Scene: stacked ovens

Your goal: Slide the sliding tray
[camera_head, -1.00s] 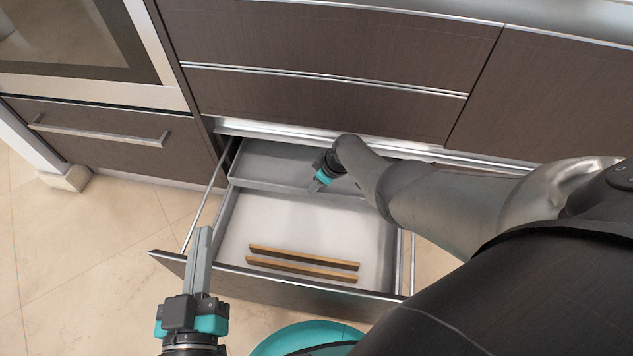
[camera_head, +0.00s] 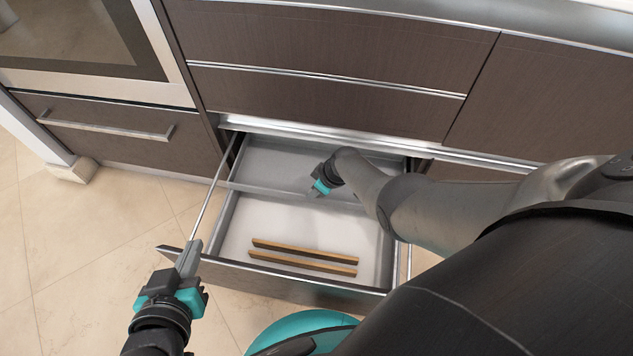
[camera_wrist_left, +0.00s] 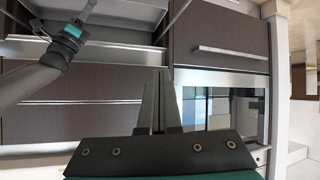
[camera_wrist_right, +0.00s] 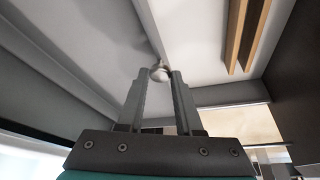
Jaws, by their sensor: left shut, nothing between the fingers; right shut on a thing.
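The sliding tray (camera_head: 275,165) is a shallow grey tray across the back part of an open drawer (camera_head: 235,232). My right gripper (camera_head: 318,188) reaches in from the right to the tray's front edge. In the right wrist view its fingers are shut on a small round knob (camera_wrist_right: 158,73); the fingertips partly hide it. My left gripper (camera_head: 190,255) is shut and empty near the left end of the drawer front (camera_head: 300,288). Its closed fingers also show in the left wrist view (camera_wrist_left: 158,85).
Two wooden strips (camera_head: 303,257) lie in the front part of the drawer. An oven (camera_head: 75,45) with a handled drawer (camera_head: 105,128) below it is at the left. Closed brown drawer fronts (camera_head: 320,100) are above the open drawer. Tiled floor (camera_head: 80,250) at the left is clear.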

